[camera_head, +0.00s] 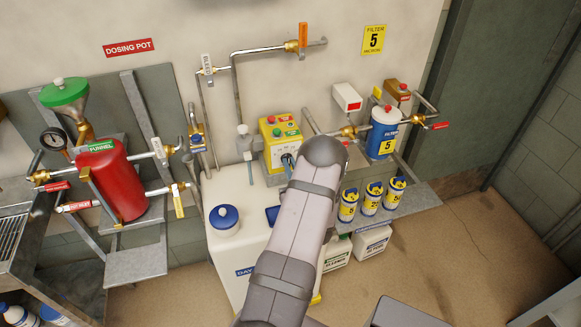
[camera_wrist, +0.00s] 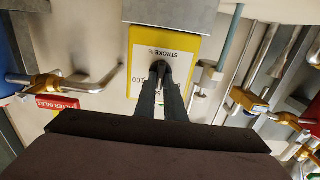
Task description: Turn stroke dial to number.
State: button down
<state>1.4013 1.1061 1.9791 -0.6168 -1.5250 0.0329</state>
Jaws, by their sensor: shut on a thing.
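The dosing pump (camera_head: 279,138) is a yellow and grey box with green and red buttons, on the wall bracket above the white tank. In the wrist view its yellow front plate (camera_wrist: 189,47) is upside down and reads "STROKE %", with "100" left of the dial. My gripper (camera_wrist: 163,72) is shut on the small dark stroke dial (camera_wrist: 160,67) at the plate's middle. The fingers cover most of the dial and the numbers below it, so I cannot read its setting.
A white tank (camera_head: 226,250) with a blue cap stands below the pump. A blue and white filter (camera_head: 382,135) and piping are at right; a red dosing pot (camera_head: 113,183) is at left. Several small yellow-labelled canisters (camera_head: 370,200) stand on the shelf right of my arm.

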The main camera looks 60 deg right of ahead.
jog(key=c, duration=1.8)
grip_release()
jog(key=shift+c, duration=0.2)
jog(key=shift+s+a, duration=0.1)
jog(key=b+v, duration=0.1)
jog(key=v, duration=0.6)
jog(key=shift+b, duration=0.35)
